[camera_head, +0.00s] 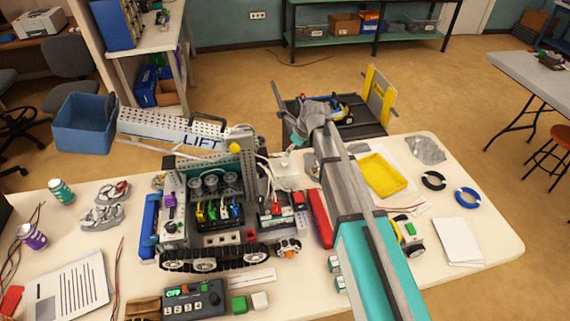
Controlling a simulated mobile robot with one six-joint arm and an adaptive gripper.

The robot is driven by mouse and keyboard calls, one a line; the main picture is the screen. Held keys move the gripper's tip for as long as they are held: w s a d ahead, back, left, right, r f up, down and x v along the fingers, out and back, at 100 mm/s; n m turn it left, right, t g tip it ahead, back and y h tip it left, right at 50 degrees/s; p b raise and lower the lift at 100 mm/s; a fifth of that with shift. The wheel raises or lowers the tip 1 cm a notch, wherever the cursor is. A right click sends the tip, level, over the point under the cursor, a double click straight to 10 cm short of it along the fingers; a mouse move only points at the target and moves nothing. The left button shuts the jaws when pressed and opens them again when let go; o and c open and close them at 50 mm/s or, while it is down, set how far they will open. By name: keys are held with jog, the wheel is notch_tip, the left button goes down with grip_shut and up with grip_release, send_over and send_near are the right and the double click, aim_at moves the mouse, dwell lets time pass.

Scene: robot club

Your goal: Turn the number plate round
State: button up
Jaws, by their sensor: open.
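No plate with a readable number shows, so I cannot tell which thing is the number plate. A pale flat strip (247,281) lies on the table in front of a tracked robot model (208,215); no print on it can be read. The model carries a raised perforated arm marked LIFT (202,142). My arm reaches from the bottom right to the far side of the table. My gripper (296,133) is at its far end, right of the model, small and partly hidden by my own links. It is open, and nothing shows in it.
A button box (188,301) stands at the front. A blue bin (84,124) is at the back left. A black crate (357,130) with an upright yellow board (379,97) stands behind the table. A yellow tray (382,175) and two tape rings (467,198) lie right of my arm.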

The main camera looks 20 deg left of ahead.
aim_at(285, 161)
jog(key=shift+b+x, duration=3.45)
jog(key=shift+x, duration=0.6)
grip_shut()
